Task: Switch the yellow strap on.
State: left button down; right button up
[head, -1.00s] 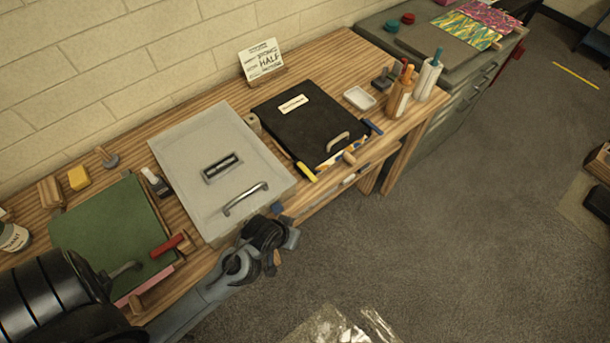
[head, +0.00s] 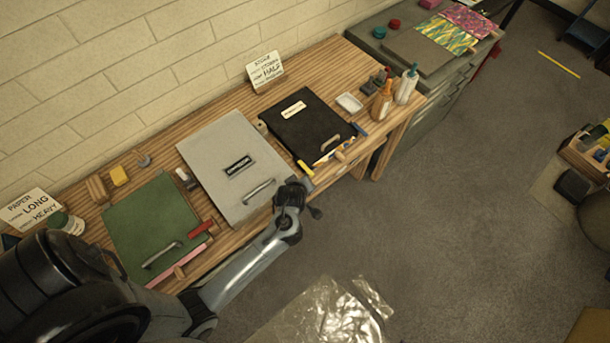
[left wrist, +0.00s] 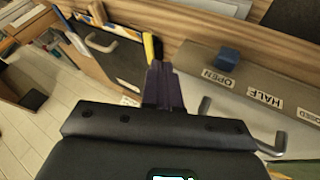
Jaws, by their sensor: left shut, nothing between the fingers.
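The yellow strap (head: 305,168) sits at the front left corner of the black lidded tray (head: 312,136), angled down over its edge. It also shows in the left wrist view (left wrist: 148,47), upright just beyond my fingertips. My left gripper (head: 294,188) is shut and empty, at the bench's front edge by the grey tray's front right corner, just below and left of the strap. In the left wrist view its closed fingers (left wrist: 163,82) point towards the strap and overlap its lower end; I cannot tell whether they touch. My right gripper is not in view.
The grey lidded tray (head: 208,150) stands left, its front labelled OPEN, HALF, with a blue slider (left wrist: 228,58) near OPEN. A green tray (head: 150,215) lies further left.

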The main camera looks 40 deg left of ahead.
aim_at(306, 168)
pick_arm(q)
jog(key=shift+r, duration=0.2)
dwell(0.3)
jog(key=shift+w+a+f, duration=0.1)
jog(key=shift+w+f, duration=0.05)
jog(key=x, duration=0.9)
jog(key=shift+w+a+f+b, duration=0.15)
jog(key=shift+f+b, duration=0.1)
jog(key=shift+b, duration=0.1)
